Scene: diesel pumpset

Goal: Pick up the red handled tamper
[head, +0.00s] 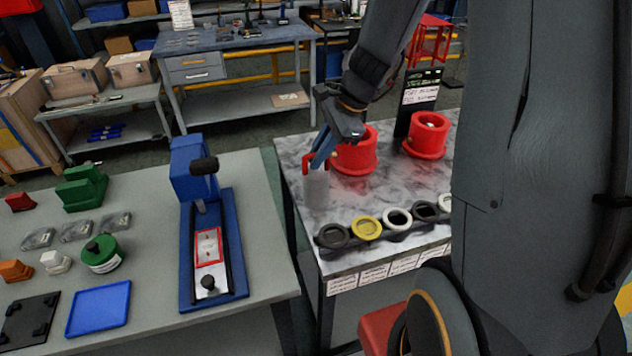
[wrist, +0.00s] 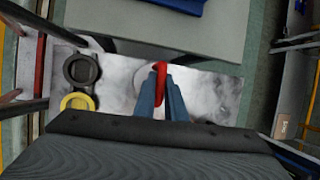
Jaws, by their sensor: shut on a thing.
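The tamper has a red handle (head: 309,159) over a pale grey cylindrical body (head: 317,190). It is upright at the left edge of the marble-topped table (head: 390,189); I cannot tell whether its base touches the top. My gripper (head: 320,160), with blue fingers, comes down from the upper right and is shut on the red handle. In the wrist view the red handle (wrist: 161,70) lies between the two blue fingers (wrist: 163,92). The fingers and my wrist hide part of the tamper there.
Two red cylindrical pots (head: 354,152) (head: 427,136) stand behind and right of the tamper. A row of rings, one yellow (head: 367,228), lies along the front edge. A blue press (head: 205,230) stands on the grey table at left, across a narrow gap.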

